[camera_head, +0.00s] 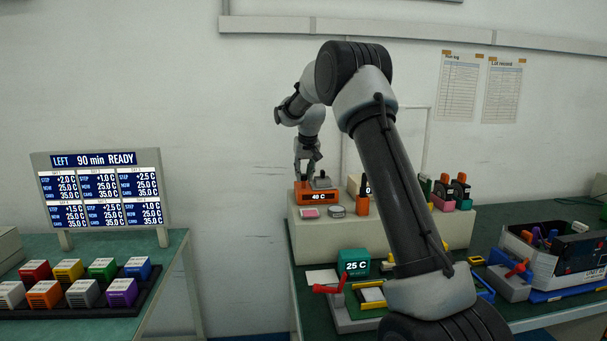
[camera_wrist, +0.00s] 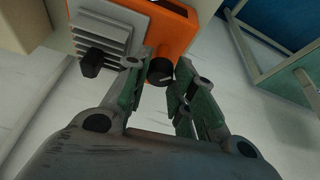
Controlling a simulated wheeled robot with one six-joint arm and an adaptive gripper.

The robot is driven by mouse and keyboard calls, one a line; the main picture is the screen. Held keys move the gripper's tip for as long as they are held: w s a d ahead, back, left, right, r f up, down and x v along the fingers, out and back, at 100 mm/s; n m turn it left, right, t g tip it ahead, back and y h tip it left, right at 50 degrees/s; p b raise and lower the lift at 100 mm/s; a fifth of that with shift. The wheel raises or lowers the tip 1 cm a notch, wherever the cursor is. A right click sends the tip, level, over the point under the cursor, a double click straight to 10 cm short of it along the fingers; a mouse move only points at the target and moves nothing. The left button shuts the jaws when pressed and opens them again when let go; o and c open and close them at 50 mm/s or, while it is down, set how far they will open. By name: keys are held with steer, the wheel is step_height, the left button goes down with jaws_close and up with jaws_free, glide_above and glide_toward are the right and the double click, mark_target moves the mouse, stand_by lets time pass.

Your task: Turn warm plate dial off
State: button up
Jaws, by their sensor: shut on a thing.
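The warm plate (camera_head: 318,197) is an orange box reading 40 C on the raised beige shelf in the head view. In the wrist view its orange housing (camera_wrist: 172,27) is at the top, with a grey ribbed block (camera_wrist: 108,27) on it. The warm plate dial (camera_wrist: 160,72) is a round black knob on the orange side. My gripper (camera_wrist: 161,70) has its fingertips on either side of this dial and is shut on it. In the head view my gripper (camera_head: 307,168) is at the back of the warm plate; the dial is hidden there.
A second black knob (camera_wrist: 92,63) sticks out beside the ribbed block, left of my fingers. The beige shelf (camera_head: 408,236) holds several small items. A teal 25 C block (camera_head: 354,262) stands below. A display board (camera_head: 104,196) is at left, behind several coloured blocks.

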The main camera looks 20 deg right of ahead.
steer(key=n, duration=0.2)
steer(key=n+y, duration=0.1)
steer(key=n, duration=0.1)
steer(key=shift+d+y, duration=0.2)
steer(key=shift+y, duration=0.1)
steer(key=shift+d+n+y, duration=0.1)
steer(key=shift+n+y, duration=0.6)
steer(key=shift+n, duration=1.2)
steer(key=o, duration=1)
steer(key=shift+o, duration=0.2)
steer(key=shift+r, duration=0.15)
steer(key=v, duration=1.1)
steer(key=shift+r, duration=0.45)
